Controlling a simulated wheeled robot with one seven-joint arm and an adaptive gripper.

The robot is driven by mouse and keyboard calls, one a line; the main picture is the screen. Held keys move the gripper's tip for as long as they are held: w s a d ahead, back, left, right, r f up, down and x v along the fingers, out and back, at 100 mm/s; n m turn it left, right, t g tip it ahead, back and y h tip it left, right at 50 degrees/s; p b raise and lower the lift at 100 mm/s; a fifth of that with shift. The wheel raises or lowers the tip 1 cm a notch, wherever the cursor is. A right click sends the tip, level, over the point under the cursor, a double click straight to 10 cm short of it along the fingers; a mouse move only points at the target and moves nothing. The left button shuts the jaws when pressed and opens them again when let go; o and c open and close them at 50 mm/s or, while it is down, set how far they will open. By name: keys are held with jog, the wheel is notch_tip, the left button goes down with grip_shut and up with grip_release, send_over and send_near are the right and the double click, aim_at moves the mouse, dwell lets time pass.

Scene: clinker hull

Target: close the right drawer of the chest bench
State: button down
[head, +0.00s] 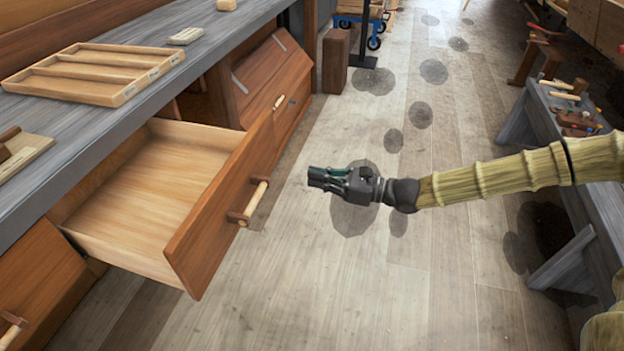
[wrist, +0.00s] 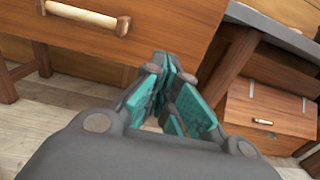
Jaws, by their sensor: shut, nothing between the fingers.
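The open drawer (head: 150,178) of the chest bench is pulled well out, and its inside looks empty. Its reddish wood front (head: 220,213) carries a pale bar handle (head: 255,195) on dark mounts. My gripper (head: 318,180) is shut and empty, held in the air to the right of the drawer front and apart from it, pointing left toward it. In the wrist view the drawer front (wrist: 150,35) fills the upper left, with its handle (wrist: 90,14) at the top, and my teal-padded fingers (wrist: 170,95) are close together before it.
The grey bench top (head: 130,120) bears a compartment tray (head: 70,92) and small blocks. Other drawer fronts (head: 35,285) flank the open drawer. A low workbench with tools (head: 520,115) stands at the right. The plank floor between is clear.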

aim_at(263, 168)
jog(key=b+x, duration=0.1)
jog(key=x, duration=1)
jog(key=shift+a+f, duration=0.1)
jog(key=shift+a, duration=0.3)
